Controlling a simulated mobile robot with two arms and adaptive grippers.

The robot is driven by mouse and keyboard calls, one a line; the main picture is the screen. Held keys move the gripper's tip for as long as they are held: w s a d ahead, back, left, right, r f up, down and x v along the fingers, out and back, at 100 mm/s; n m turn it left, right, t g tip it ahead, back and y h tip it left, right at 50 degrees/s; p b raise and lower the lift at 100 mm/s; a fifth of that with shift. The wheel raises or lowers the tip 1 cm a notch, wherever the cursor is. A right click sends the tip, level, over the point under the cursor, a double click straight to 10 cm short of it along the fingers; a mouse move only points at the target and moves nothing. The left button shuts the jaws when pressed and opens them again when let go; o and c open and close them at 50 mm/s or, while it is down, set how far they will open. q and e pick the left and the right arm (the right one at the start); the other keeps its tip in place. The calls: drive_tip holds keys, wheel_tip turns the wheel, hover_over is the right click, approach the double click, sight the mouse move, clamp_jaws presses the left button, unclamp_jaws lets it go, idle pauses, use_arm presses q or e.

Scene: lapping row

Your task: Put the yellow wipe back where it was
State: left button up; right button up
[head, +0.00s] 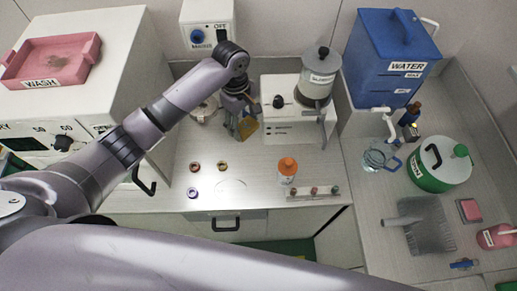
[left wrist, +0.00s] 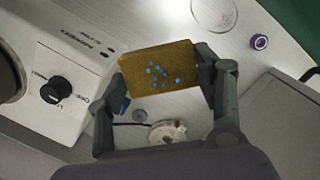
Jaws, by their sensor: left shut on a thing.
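The yellow wipe (head: 249,128) is held in my left gripper (head: 240,122), over the back of the steel worktop beside the slurry machine. In the left wrist view the wipe (left wrist: 160,66) is a flat, mustard-coloured rectangle with several blue spots. My left gripper (left wrist: 160,90) has a finger at each end of it and is shut on it. The wipe appears raised above the worktop. My right gripper does not show in either view.
The slurry machine (head: 290,125) stands right of the gripper. Several small rings, including a purple one (left wrist: 260,42), a thin circle outline (head: 231,184) and an orange-capped bottle (head: 287,172) are in front. A blue water tank (head: 385,60) stands at right. The worktop has bare patches between them.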

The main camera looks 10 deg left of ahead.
use_arm(q)
hover_over(249, 161)
wheel_tip(249, 161, down, 6)
drive_tip(key=r, duration=0.1)
drive_tip(key=f+b, duration=0.9)
drive_tip(key=f, duration=0.1)
drive_tip(key=shift+w+a+f+b, duration=0.1)
drive_tip(key=shift+a+b, duration=0.15)
drive_tip(key=shift+b, duration=0.05)
drive_tip(key=shift+f+b, duration=0.2)
drive_tip(key=shift+b, duration=0.1)
drive_tip(key=shift+f, duration=0.15)
drive_tip(key=shift+f+b, duration=0.25)
drive_tip(key=shift+b, duration=0.25)
wheel_tip(249, 161, down, 3)
drive_tip(key=b, duration=0.4)
drive_tip(key=shift+f, duration=0.15)
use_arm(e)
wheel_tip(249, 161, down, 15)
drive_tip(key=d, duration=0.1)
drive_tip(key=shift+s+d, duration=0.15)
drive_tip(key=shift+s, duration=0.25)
